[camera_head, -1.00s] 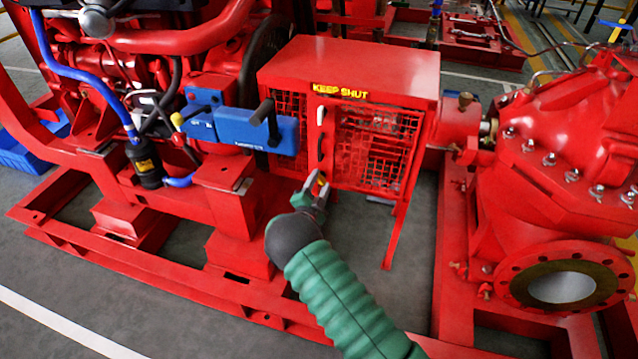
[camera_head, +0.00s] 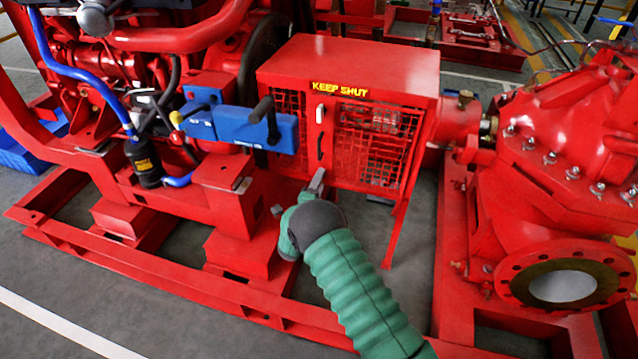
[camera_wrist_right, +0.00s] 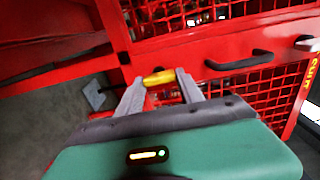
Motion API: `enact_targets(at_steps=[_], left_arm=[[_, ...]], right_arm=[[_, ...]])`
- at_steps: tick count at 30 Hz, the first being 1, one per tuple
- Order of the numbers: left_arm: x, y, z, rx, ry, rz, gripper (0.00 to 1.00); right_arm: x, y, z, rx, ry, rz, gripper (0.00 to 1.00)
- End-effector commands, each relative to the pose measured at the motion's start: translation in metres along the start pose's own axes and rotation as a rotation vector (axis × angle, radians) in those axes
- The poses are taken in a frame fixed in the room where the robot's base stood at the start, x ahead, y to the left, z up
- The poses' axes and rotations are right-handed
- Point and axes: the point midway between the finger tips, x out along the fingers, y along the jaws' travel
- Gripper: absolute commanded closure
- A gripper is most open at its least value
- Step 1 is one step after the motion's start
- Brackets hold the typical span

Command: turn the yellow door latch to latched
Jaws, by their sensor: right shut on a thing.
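The yellow latch (camera_wrist_right: 159,77) shows in the right wrist view, low on the red mesh guard (camera_wrist_right: 225,88). My right gripper (camera_wrist_right: 160,86) is shut on it, one grey finger at each end of the yellow part. In the head view the right gripper (camera_head: 317,181) is at the lower edge of the guard (camera_head: 350,75), below the black door handle (camera_head: 320,147). The latch is hidden there behind the gripper and wrist. I cannot tell whether the latch is at its latched position. The door looks flush with the guard front. My left gripper is not in view.
A white catch (camera_head: 320,113) sits above the black handle, under yellow "KEEP SHUT" lettering (camera_head: 340,90). A blue box with a black lever (camera_head: 256,128) juts out left of the guard. The red pump (camera_head: 560,180) stands at right. Red base rails (camera_head: 190,290) run below.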

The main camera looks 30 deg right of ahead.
Motion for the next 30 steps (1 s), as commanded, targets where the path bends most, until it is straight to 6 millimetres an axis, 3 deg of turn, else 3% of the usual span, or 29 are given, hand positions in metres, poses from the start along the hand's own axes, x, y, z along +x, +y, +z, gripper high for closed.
enact_targets(at_steps=[13,14,18,26,30], left_arm=[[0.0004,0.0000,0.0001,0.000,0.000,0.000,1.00],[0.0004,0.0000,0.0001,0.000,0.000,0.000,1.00],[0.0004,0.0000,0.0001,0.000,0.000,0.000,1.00],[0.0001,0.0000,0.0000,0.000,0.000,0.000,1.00],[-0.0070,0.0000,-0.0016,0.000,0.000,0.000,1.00]], right_arm=[[-0.0007,0.0036,-0.0013,0.008,0.002,0.007,0.97],[-0.0007,0.0036,-0.0014,0.008,0.002,0.008,0.53],[-0.0005,0.0026,-0.0011,0.008,0.002,0.005,0.35],[-0.0005,0.0010,-0.0007,0.008,0.001,0.003,0.35],[-0.0103,-0.0009,0.0000,0.007,-0.001,0.006,0.35]])
